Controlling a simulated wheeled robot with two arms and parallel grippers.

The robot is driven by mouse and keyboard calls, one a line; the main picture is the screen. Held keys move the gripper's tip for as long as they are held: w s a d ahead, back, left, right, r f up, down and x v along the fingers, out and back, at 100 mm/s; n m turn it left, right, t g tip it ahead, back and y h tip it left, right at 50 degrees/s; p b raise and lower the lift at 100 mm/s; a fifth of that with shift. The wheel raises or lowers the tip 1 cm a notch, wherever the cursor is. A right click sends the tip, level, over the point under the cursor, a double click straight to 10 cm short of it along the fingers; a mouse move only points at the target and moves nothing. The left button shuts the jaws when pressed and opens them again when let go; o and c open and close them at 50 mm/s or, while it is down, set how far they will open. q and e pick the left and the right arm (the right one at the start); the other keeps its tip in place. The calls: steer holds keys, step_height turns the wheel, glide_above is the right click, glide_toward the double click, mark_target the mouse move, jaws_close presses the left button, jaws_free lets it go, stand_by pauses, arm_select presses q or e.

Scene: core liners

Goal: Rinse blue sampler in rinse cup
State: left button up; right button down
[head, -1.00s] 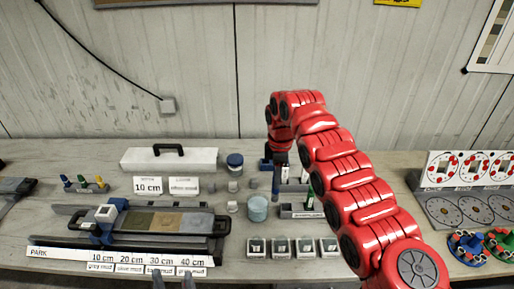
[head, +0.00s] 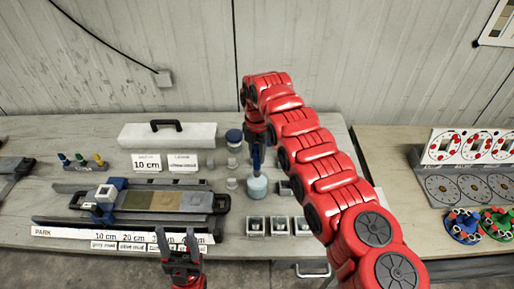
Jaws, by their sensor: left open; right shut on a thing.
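The rinse cup (head: 257,188) is a pale blue round cup near the middle of the table. The blue sampler (head: 256,157) is upright above it, its lower end at the cup's mouth. I cannot tell how far inside the tip is. My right gripper (head: 257,143) is shut on the sampler's upper part, and my red arm hides much of the area to the right. My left gripper (head: 183,258) is open and empty at the table's front edge, in front of the labelled strip.
A core tray (head: 150,203) with coloured sections lies at left. Small white cups (head: 232,183) stand close left of the rinse cup, and a blue-lidded jar (head: 234,138) behind them. Square containers (head: 278,226) line the front. Coloured pegs (head: 80,160) stand far left.

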mark_target(257, 169)
step_height(257, 169, down, 6)
steer(key=b, duration=0.4)
steer(key=shift+f, duration=0.1)
steer(key=shift+f+b, duration=0.65)
steer(key=shift+b, duration=0.15)
steer(key=shift+f+b, duration=0.7)
steer(key=shift+b, duration=0.2)
steer(key=shift+r, duration=0.1)
steer(key=shift+r, duration=0.65)
steer(key=shift+f, duration=0.1)
